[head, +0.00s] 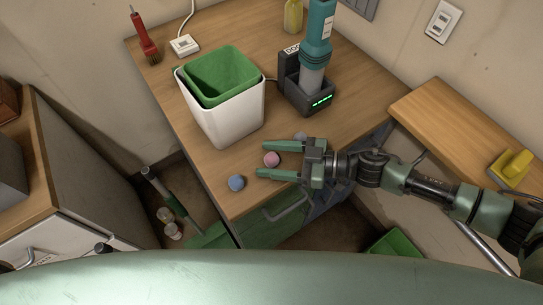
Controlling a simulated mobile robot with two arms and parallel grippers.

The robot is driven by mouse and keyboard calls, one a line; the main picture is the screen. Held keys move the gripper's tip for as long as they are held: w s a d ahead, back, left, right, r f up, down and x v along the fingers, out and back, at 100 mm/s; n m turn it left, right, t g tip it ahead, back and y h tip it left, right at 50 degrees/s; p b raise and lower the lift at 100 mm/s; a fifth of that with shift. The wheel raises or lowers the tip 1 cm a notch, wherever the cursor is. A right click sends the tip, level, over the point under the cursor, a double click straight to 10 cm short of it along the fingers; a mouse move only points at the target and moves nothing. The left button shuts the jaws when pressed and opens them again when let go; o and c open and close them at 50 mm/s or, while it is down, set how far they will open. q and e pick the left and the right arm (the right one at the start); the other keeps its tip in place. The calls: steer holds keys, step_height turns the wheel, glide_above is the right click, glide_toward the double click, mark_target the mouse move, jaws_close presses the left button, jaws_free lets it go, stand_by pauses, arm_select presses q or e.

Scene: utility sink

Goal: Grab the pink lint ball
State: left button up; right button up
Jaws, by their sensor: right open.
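The pink lint ball (271,159) lies on the wooden counter (325,122) near its front edge. My right gripper (262,160) comes in from the right and is open, with its two green fingers pointing left. In the head view the pink ball appears between the fingers, one on each side of it. I cannot tell whether the fingers are level with the ball or above it. My left gripper is not in view.
A blue ball (236,183) lies left of my fingertips, and a greyish ball (300,137) sits behind the gripper. A white bin with a green liner (225,110) stands behind. A teal handheld device (316,45) stands in a dark dock (305,97).

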steer(key=c, duration=1.1)
jaws_close()
